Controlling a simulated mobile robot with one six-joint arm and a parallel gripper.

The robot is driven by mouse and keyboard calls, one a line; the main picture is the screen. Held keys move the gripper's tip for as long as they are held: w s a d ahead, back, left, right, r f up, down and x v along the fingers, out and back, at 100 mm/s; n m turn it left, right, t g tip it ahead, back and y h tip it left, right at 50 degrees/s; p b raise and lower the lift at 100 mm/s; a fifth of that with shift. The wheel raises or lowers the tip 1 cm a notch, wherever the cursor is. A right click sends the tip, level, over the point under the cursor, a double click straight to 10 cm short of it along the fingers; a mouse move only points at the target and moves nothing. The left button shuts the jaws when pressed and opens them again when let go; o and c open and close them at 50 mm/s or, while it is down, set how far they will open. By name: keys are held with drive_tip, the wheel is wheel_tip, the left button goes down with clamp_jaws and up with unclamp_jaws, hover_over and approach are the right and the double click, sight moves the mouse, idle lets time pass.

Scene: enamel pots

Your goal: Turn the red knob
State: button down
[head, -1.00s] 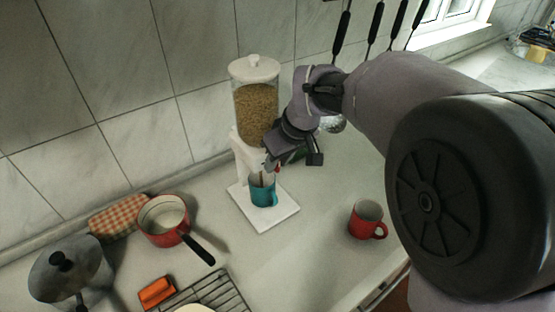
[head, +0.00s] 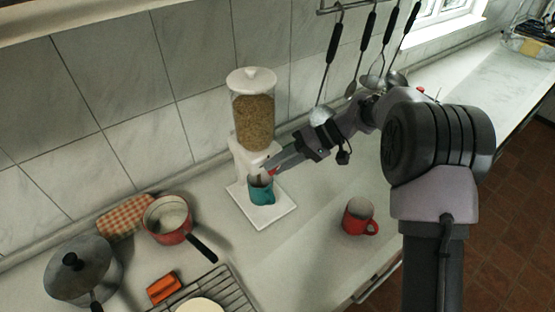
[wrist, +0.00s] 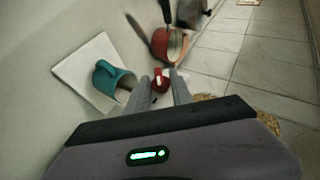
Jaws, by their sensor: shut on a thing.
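The cereal dispenser (head: 252,120) has a clear hopper of brown pieces and a white lid and stand. Its small red knob (head: 272,171) is low on the front, at the tips of my gripper (head: 275,168). In the wrist view the red knob (wrist: 160,80) sits between the two fingers of my gripper (wrist: 162,88), which are shut on it. A teal mug (head: 262,192) stands upright on the dispenser's white base, below the knob. Something brown shows at the mug's mouth in the wrist view. The knob's angle is hard to tell.
A red mug (head: 359,217) stands on the counter at right. A red saucepan (head: 170,218), a grey lidded pot (head: 82,268), an orange block (head: 164,287) and a wire rack (head: 215,292) are at left and front. Utensils hang on the wall behind my arm.

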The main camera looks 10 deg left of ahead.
drive_tip(key=g+y, duration=0.1)
drive_tip(key=m+g+y, duration=0.1)
drive_tip(key=y, duration=0.1)
drive_tip(key=shift+w+d+f+b, duration=0.1)
drive_tip(key=shift+f+b, duration=0.3)
drive_tip(key=shift+f+m+g+y+b, duration=0.1)
drive_tip(key=shift+m+g+y+b, duration=0.4)
drive_tip(key=shift+g+y+b, duration=0.5)
drive_tip(key=c, duration=1.5)
unclamp_jaws()
